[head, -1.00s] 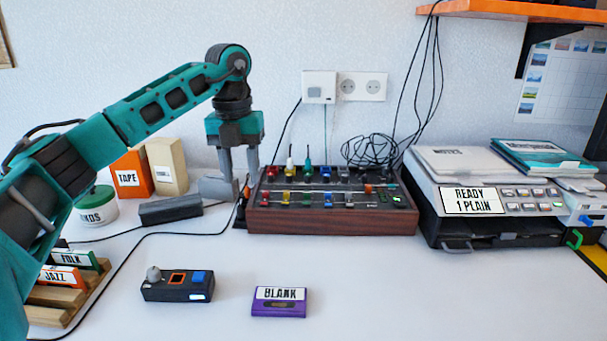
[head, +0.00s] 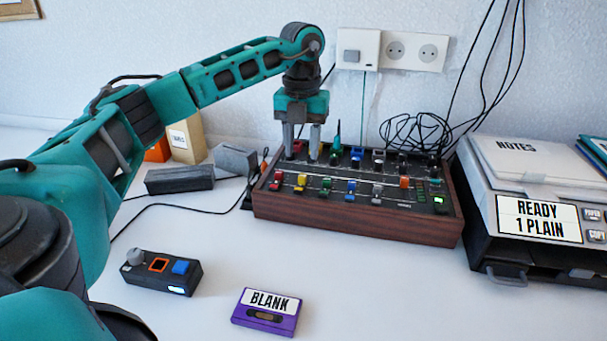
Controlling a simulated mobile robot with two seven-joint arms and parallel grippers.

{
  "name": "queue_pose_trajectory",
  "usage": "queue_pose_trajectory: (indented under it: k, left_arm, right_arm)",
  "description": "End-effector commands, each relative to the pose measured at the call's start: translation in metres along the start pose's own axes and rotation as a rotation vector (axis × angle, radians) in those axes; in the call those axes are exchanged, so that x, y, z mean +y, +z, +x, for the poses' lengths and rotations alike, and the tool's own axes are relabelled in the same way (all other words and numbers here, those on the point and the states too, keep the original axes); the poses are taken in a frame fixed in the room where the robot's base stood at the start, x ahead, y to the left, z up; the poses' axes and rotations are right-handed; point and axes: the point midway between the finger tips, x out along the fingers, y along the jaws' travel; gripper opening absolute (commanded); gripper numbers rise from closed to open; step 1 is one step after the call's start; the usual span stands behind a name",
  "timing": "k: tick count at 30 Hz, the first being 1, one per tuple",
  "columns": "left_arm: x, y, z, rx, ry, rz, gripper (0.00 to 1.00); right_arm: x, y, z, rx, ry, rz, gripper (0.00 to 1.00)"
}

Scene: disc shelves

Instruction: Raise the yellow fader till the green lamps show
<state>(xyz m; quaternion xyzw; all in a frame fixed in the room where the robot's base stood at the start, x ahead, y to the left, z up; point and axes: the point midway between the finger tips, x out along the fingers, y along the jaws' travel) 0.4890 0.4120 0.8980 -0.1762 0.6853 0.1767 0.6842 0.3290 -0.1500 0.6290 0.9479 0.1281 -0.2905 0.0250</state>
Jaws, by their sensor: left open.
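The mixer (head: 355,222) is a wood-sided box with a row of coloured faders along its front and coloured knobs behind. The yellow fader (head: 301,181) is near the left of the front row, between a red and a green one. My left gripper (head: 301,156) points down with its two fingers apart and empty. It is over the left part of the mixer, above and behind the yellow fader in the picture, and hides some back knobs. A small green light (head: 438,200) glows at the mixer's right end; its detail is too small to read. My right gripper is out of view.
A purple BLANK cassette (head: 266,311) and a small black box (head: 163,272) with a blue button lie in front. A grey block (head: 179,180) is left of the mixer. A printer (head: 538,217) reading READY 1 PLAIN stands right. Cables (head: 417,133) hang behind.

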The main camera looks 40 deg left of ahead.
Motion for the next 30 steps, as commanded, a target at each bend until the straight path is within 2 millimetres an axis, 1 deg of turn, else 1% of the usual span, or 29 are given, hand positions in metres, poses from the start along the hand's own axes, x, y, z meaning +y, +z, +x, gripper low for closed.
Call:
queue_pose_trajectory:
  k: [1,3,6,9,15,22,23,30]
  left_arm:
    - [0.001,0.000,0.015,0.002,0.002,-0.001,0.43]
    - [0.001,0.000,0.028,0.001,0.001,-0.001,0.43]
    - [0.001,-0.001,0.043,0.001,0.001,0.000,0.43]
    - [0.000,0.000,0.054,0.000,-0.001,0.000,0.43]
    - [0.000,0.000,0.063,-0.001,-0.001,0.000,0.43]
    - [0.000,0.000,0.063,-0.001,-0.001,0.000,0.43]
    - [0.000,0.000,0.063,-0.001,-0.001,0.000,0.41]
    - [0.000,0.000,0.063,-0.001,-0.001,0.000,0.18]
  right_arm:
    - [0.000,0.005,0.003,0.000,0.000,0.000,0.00]
    - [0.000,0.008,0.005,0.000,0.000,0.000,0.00]
    - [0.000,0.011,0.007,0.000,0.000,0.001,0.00]
    - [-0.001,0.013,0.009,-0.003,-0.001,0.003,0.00]
    - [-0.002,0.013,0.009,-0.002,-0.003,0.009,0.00]
    - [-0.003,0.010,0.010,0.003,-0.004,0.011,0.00]
    - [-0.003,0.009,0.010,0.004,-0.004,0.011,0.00]
    - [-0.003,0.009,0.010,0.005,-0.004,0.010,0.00]
